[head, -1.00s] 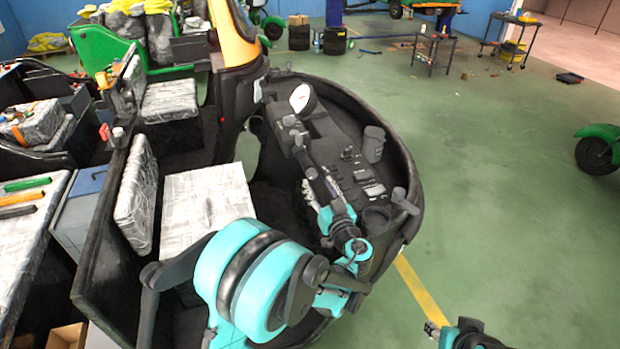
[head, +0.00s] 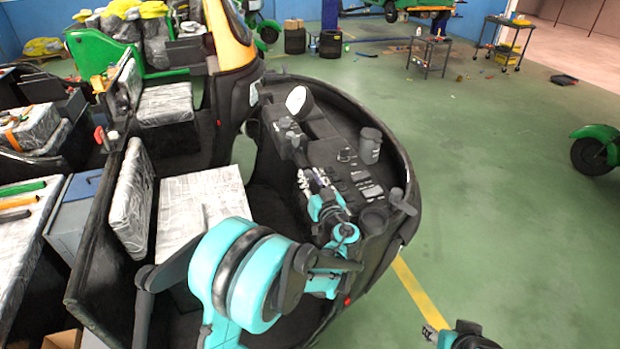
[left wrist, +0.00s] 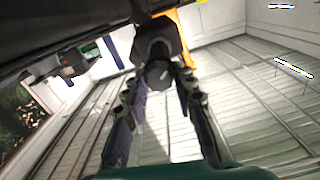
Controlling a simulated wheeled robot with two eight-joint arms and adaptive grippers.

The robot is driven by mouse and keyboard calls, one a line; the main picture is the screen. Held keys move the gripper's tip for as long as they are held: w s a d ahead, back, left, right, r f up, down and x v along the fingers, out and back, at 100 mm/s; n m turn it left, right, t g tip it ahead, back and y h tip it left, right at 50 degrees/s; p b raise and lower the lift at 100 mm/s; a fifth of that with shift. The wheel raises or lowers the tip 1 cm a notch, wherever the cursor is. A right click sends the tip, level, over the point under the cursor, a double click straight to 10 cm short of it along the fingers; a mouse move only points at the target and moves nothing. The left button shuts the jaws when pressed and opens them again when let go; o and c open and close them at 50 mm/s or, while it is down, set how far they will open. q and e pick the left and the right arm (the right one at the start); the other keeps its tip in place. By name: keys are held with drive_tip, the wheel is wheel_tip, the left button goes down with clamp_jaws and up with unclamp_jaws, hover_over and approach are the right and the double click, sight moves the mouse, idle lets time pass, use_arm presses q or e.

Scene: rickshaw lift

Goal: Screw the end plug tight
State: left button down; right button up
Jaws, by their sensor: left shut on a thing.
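In the left wrist view, a dark round-ended plug (left wrist: 160,75) sits at the end of a black part, between the two fingers of my left gripper (left wrist: 160,82). The gripper is shut on this end plug. In the head view, my left gripper (head: 304,180) reaches to the dashboard's left side, at a dark bar below the white round dial. The plug is too small and covered to make out there. I cannot tell how tightly it sits. My right gripper (head: 432,334) shows at the bottom edge, over the floor and away from the vehicle; its jaws are too small to judge.
The black dashboard (head: 350,165) curves around my left arm, with a dark cup-like cylinder (head: 370,145) on it. The seat (head: 200,205) lies left of the arm. Carts (head: 428,52) stand at the back.

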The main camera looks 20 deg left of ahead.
use_arm(q)
drive_tip(key=shift+m, duration=0.3)
drive_tip(key=m+b, duration=0.1)
drive_tip(key=m, duration=0.5)
drive_tip(key=shift+f, duration=0.1)
drive_tip(key=m+b, duration=0.1)
drive_tip(key=m, duration=0.5)
drive_tip(key=shift+d+m, duration=0.1)
drive_tip(key=shift+m, duration=0.2)
drive_tip(key=m, duration=0.6)
drive_tip(key=shift+f, duration=0.1)
drive_tip(key=m, duration=0.6)
drive_tip(key=shift+b, duration=0.35)
drive_tip(key=shift+m, duration=0.4)
drive_tip(key=c, duration=1.2)
unclamp_jaws()
drive_tip(key=shift+f, duration=0.1)
